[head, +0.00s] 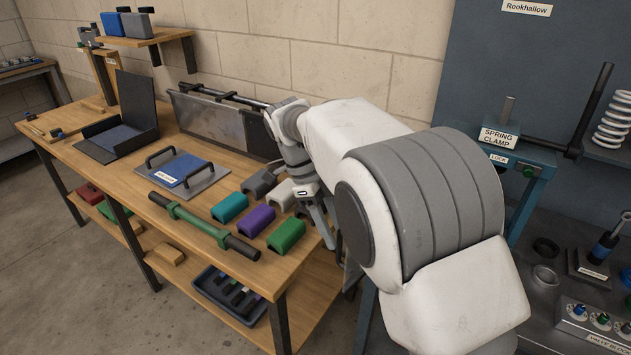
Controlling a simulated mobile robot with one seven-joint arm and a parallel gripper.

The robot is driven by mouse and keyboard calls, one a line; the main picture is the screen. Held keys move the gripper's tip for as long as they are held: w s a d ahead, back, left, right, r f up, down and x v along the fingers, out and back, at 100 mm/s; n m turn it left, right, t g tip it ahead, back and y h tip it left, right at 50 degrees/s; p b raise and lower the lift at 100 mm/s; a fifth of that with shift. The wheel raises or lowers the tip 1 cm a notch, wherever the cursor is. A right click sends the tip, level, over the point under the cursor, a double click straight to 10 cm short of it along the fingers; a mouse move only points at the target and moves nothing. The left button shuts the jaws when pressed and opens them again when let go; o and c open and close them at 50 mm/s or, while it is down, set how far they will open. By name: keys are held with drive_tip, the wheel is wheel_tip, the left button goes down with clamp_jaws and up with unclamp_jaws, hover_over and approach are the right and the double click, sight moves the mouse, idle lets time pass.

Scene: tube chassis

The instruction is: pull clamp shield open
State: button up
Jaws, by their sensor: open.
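My gripper (324,226) points down over the right end of the wooden bench, beside the coloured blocks. It is open, and nothing shows between its fingers. My white and grey arm crosses the middle of the view and hides what lies behind it. A see-through grey panel (215,122) with a dark bar along its top stands upright at the bench's back edge; it may be the clamp shield, but no label shows on it. The spring clamp (498,140), labelled, stands on a blue stand at the right, with a long black lever (590,112) and a LOCK label.
Teal (229,207), purple (257,219) and green (286,235) blocks sit near the gripper. A green bar with black ends (203,226) lies along the front edge. A handled plate (181,173) and an open dark case (118,141) stand further left.

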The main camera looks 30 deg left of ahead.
drive_tip(key=w+p+v, duration=0.1)
drive_tip(key=p+v, duration=0.2)
drive_tip(key=v, duration=1)
drive_tip(key=shift+s, duration=0.5)
drive_tip(key=shift+r, duration=0.15)
drive_tip(key=w+d+r+n+y, duration=0.2)
drive_tip(key=d+r+n, duration=0.25)
drive_tip(key=d, duration=0.85)
drive_tip(key=w+d+r+n+y, duration=0.25)
drive_tip(key=d+r, duration=0.25)
drive_tip(key=d, duration=0.8)
drive_tip(key=s+d+f+n+t, duration=0.2)
drive_tip(key=s+d+f+n, duration=0.2)
drive_tip(key=s+d, duration=0.4)
drive_tip(key=s+d+f+n+t, duration=0.2)
drive_tip(key=s+d, duration=0.5)
drive_tip(key=d, duration=0.4)
drive_tip(key=f+n, duration=0.1)
drive_tip(key=n, duration=0.1)
drive_tip(key=shift+s+d+f+n+t, duration=0.3)
drive_tip(key=shift+s+f+n+t, duration=0.05)
drive_tip(key=shift+f+n+t, duration=0.05)
